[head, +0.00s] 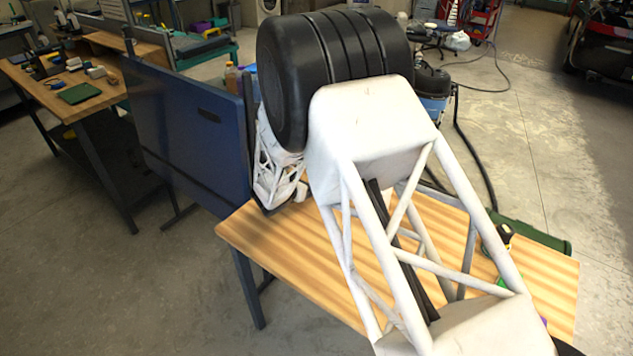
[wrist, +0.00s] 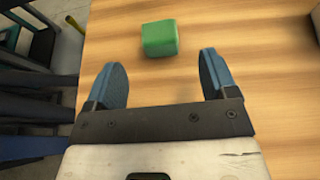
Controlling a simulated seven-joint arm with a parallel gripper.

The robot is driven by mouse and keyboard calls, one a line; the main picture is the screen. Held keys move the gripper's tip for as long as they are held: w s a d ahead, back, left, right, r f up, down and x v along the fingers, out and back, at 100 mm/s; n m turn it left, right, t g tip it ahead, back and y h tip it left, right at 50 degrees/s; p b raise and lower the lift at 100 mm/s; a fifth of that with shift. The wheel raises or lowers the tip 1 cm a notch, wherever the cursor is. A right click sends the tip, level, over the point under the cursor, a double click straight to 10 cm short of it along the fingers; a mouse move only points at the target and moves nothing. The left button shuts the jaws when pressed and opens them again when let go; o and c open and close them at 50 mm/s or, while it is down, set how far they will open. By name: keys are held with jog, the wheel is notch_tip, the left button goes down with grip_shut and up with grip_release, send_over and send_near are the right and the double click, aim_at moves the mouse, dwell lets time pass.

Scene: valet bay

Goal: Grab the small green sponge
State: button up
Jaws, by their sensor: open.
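A small green block, the sponge (wrist: 160,38), lies on the wooden table top (wrist: 260,115) in the wrist view. It sits just beyond the fingertips, roughly midway between them. My gripper (wrist: 162,72) is open, with its two blue fingers spread wide and nothing between them. In the head view my own arm covers the gripper's tips and much of the table (head: 285,260). A bit of green (head: 508,282) shows behind my arm there, and I cannot tell whether it is the sponge.
A dark blue panel (head: 185,130) stands by the table's left end. A yellow and black item (head: 498,238) is on the table's right part. A grey object (wrist: 315,38) is cut off at the wrist view's right edge. Bare wood surrounds the sponge.

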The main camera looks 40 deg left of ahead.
jog(key=shift+x, duration=1.3)
jog(key=shift+x, duration=2.55)
jog(key=shift+r, duration=0.1)
jog(key=c, duration=1)
jog(key=shift+r, duration=0.15)
